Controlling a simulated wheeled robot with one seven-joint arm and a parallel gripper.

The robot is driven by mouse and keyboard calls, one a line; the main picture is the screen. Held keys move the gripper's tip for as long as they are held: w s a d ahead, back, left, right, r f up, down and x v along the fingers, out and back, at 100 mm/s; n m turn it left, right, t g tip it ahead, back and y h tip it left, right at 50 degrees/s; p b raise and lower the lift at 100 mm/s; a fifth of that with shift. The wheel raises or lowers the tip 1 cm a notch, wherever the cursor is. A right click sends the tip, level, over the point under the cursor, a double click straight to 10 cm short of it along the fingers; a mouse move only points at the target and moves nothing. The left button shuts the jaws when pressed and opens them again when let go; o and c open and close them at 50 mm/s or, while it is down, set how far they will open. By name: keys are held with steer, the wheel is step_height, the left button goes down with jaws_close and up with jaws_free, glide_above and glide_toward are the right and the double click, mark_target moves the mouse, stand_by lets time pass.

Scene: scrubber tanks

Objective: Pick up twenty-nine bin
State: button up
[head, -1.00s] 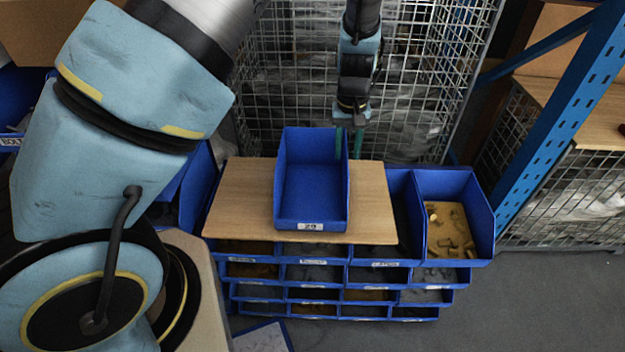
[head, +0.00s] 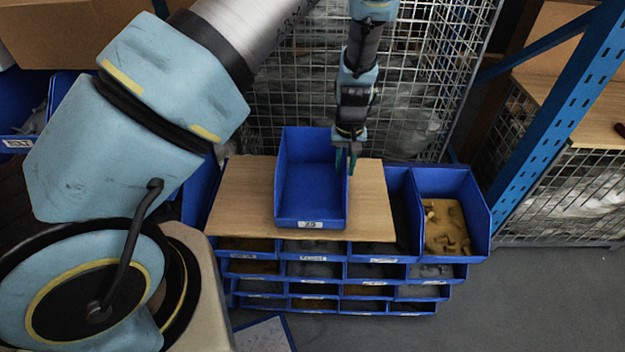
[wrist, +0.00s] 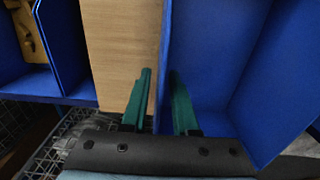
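The blue bin (head: 311,190) labelled 29 sits upright on a wooden board (head: 240,195) on top of the stacked blue bins. It looks empty inside. My gripper (head: 346,163) is at the bin's right wall, near the back. In the wrist view my gripper (wrist: 163,95) shows two green fingers with a gap between them. The bin's wall (wrist: 163,70) runs between the fingers, one finger over the board side and one inside the bin (wrist: 215,60). I cannot see either finger pressing on the wall.
Several blue bins (head: 375,270) with small parts are stacked under the board. An open bin with tan pieces (head: 447,228) stands to the right. A wire mesh cage (head: 285,90) is close behind, and a blue rack post (head: 545,125) is at the right.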

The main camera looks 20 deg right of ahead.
jaws_close()
stand_by(1.1)
